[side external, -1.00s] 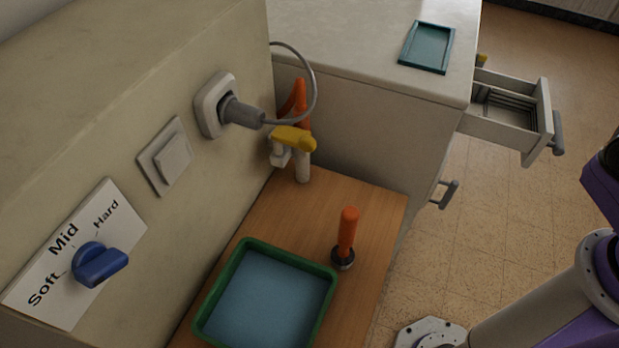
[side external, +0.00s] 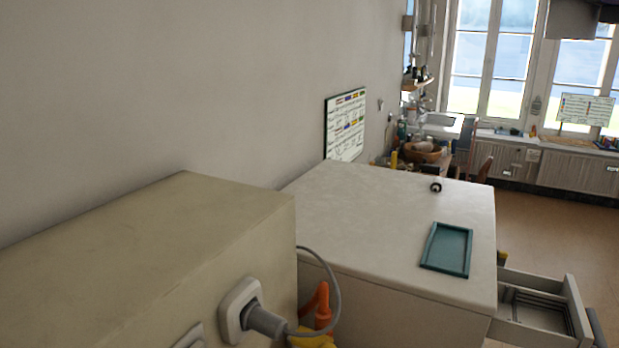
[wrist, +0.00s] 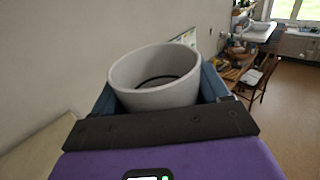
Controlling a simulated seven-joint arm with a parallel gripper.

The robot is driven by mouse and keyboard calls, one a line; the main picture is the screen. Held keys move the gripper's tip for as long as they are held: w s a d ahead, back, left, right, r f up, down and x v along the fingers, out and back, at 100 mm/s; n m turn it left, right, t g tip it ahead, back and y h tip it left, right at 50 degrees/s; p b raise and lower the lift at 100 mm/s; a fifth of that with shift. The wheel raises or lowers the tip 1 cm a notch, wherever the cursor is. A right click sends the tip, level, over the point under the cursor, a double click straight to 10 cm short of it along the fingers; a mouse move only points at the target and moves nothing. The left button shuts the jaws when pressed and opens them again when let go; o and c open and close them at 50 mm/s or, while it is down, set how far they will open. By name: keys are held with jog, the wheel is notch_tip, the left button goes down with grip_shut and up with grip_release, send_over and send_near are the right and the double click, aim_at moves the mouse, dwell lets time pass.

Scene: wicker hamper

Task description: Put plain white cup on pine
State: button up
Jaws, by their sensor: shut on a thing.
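My gripper (wrist: 158,92) is shut on the plain white cup (wrist: 150,97), which looks pale grey here, with its round open rim facing up toward the wrist camera. The blue-grey fingers stand on either side of the cup. The side external view shows neither the cup nor my gripper. I cannot tell whether this tray is the pine the task names.
A small dark ring-like object (side external: 436,187) sits near the cabinet's back edge. An open drawer (side external: 540,310) juts out at the right. A grey plug (side external: 262,322) and looping cable are beside the cabinet, near orange and yellow tools (side external: 322,310). Most of the cabinet top is clear.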

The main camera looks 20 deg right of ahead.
notch_tip(320, 180, up, 7)
jog(key=s+a+n+g+y, duration=0.15)
jog(key=s+a+y, duration=0.35)
jog(key=a, duration=0.8)
jog(key=s+a+n+y, duration=0.25)
jog(key=s+a, duration=0.35)
jog(key=a, duration=0.7)
notch_tip(320, 180, down, 62)
jog(key=shift+h, duration=0.25)
jog(key=shift+w+a+f, duration=1.4)
jog(key=shift+w+f, duration=0.45)
jog(key=shift+f, duration=0.4)
jog(key=shift+w+a+f, duration=1.45)
jog(key=shift+w+f, duration=0.4)
jog(key=shift+f, duration=0.45)
jog(key=shift+w+a+f, duration=1.4)
jog(key=shift+w+f, duration=0.45)
jog(key=shift+f, duration=0.4)
jog(key=shift+f, duration=0.15)
